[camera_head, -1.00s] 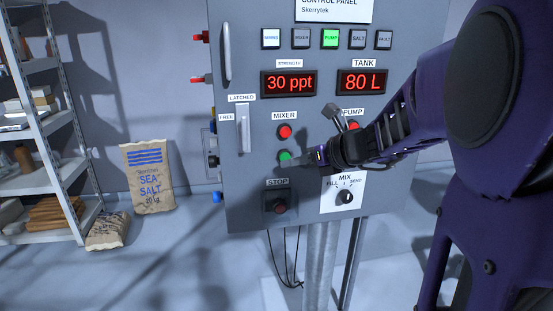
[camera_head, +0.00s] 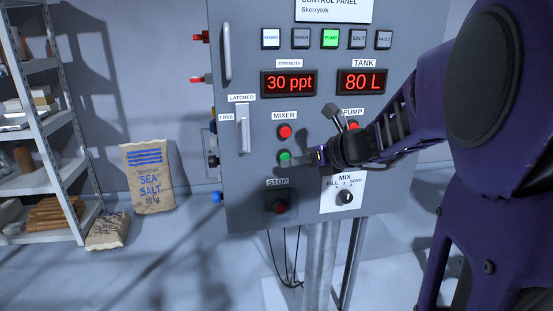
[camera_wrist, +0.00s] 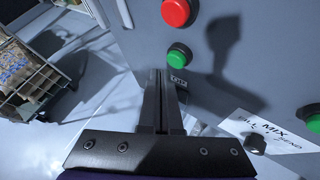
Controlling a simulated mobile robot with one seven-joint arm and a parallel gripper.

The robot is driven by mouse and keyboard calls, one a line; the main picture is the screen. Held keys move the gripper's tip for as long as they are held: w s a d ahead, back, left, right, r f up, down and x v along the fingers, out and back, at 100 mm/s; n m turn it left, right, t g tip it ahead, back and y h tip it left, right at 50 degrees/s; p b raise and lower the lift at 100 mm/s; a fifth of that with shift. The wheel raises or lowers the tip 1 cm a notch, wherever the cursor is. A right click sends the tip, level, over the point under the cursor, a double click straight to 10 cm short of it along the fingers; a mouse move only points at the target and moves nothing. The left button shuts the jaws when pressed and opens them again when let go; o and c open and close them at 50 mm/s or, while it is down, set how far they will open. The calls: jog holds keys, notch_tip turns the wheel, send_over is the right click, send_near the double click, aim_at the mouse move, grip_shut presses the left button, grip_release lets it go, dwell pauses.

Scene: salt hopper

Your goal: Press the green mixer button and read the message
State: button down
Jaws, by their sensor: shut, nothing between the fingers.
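The green mixer button (camera_head: 285,156) sits on the grey control panel below a red button (camera_head: 285,131) and the MIXER label. It also shows in the wrist view (camera_wrist: 177,58). My gripper (camera_head: 303,160) is shut and empty, its fingertips close to the green button on its right side in the head view. In the wrist view my fingertips (camera_wrist: 161,76) are just below and left of the button; whether they touch the panel I cannot tell. The PUMP lamp (camera_head: 331,38) is lit green and the MAINS lamp (camera_head: 270,38) is pale; the MIXER lamp (camera_head: 301,38) is dark.
Displays read 30 ppt (camera_head: 289,83) and 80 L (camera_head: 362,82). A STOP button (camera_head: 280,207) and a MIX knob (camera_head: 346,197) are below. A sea salt sack (camera_head: 148,178) and shelves (camera_head: 48,130) stand at left.

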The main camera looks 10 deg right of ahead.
jog(key=shift+w, duration=0.15)
jog(key=shift+w, duration=0.25)
jog(key=shift+w+p, duration=0.4)
jog(key=shift+w, duration=0.1)
dwell(0.8)
dwell(0.4)
jog(key=shift+s, duration=0.9)
jog(key=s, duration=0.5)
dwell(0.4)
